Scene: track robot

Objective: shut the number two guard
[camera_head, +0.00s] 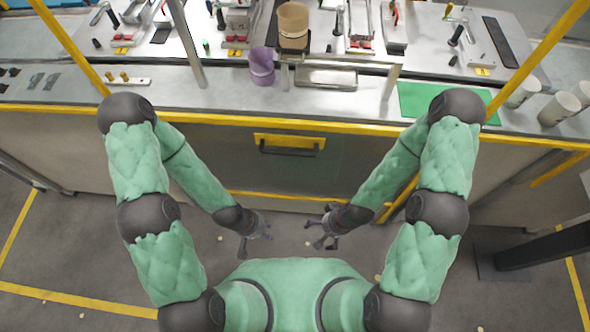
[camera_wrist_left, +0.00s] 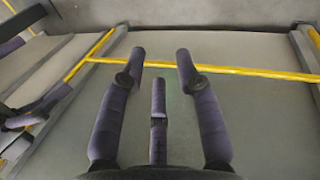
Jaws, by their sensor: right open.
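I cannot tell which part is the number two guard; no number is readable. Several stations with clamps and small fixtures stand along the back of the bench (camera_head: 190,92). A yellow panel with a dark handle (camera_head: 289,143) is on the bench's front face. My left gripper (camera_head: 256,238) hangs low in front of the bench, with nothing in it. In the left wrist view its fingers (camera_wrist_left: 160,65) are spread apart over a grey surface with yellow lines. My right gripper (camera_head: 322,236) is open and empty, low in front of the bench and to the right of the left one.
Slanted yellow posts (camera_head: 70,48) and (camera_head: 540,57) flank the bench. A purple cup (camera_head: 262,67), a tan cup (camera_head: 293,21), a metal tray (camera_head: 327,77), a green mat (camera_head: 428,100) and pale cylinders (camera_head: 560,108) are on top. The floor (camera_head: 75,255) at left is mostly clear.

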